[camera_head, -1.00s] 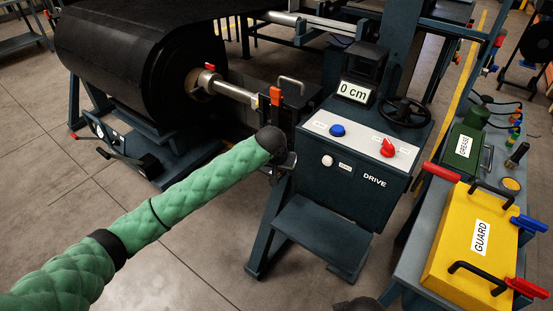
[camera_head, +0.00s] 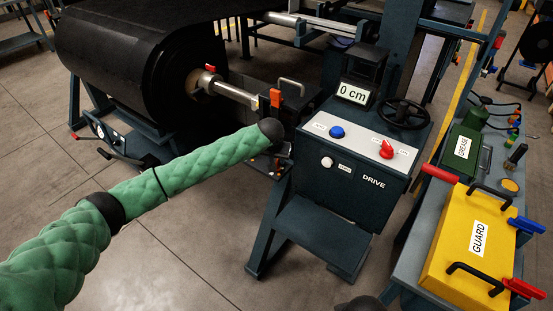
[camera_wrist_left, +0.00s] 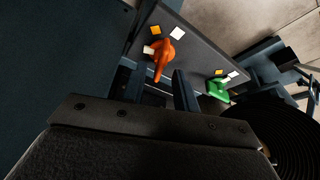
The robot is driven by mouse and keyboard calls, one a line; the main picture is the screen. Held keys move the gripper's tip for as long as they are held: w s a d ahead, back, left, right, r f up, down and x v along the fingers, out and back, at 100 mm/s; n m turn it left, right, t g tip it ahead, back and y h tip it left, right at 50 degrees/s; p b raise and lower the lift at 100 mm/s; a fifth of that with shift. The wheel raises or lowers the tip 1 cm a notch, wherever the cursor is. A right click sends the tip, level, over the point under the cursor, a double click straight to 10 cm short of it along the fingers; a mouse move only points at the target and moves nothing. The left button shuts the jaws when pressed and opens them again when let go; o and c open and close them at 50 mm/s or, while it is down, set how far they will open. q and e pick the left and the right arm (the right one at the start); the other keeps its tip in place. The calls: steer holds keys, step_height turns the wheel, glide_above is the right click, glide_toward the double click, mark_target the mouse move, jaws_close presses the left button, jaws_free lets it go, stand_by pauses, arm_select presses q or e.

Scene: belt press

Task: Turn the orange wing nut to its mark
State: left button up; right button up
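The orange wing nut (camera_wrist_left: 163,52) sits on a dark plate in the left wrist view, its long wing pointing down in the picture. An orange square (camera_wrist_left: 155,30) and two white squares, one of them a white square (camera_wrist_left: 177,32) to the right, lie around it. My left gripper (camera_wrist_left: 159,84) is open, with its two dark fingers apart and the lower wing showing between them. I cannot tell whether they touch it. In the head view my green left arm ends beside the drive stand and mostly hides its gripper; the wing nut cannot be made out there.
A green wing nut (camera_wrist_left: 217,88) sits farther along the same plate. The drive cabinet (camera_head: 335,185) stands right of my left arm, and the black belt roll (camera_head: 140,60) is behind it. A yellow guard box (camera_head: 470,240) lies on the right bench. Open floor lies at front left.

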arm_select(q)
steer(key=shift+w+f, duration=0.25)
steer(key=shift+f, duration=0.45)
jaws_close()
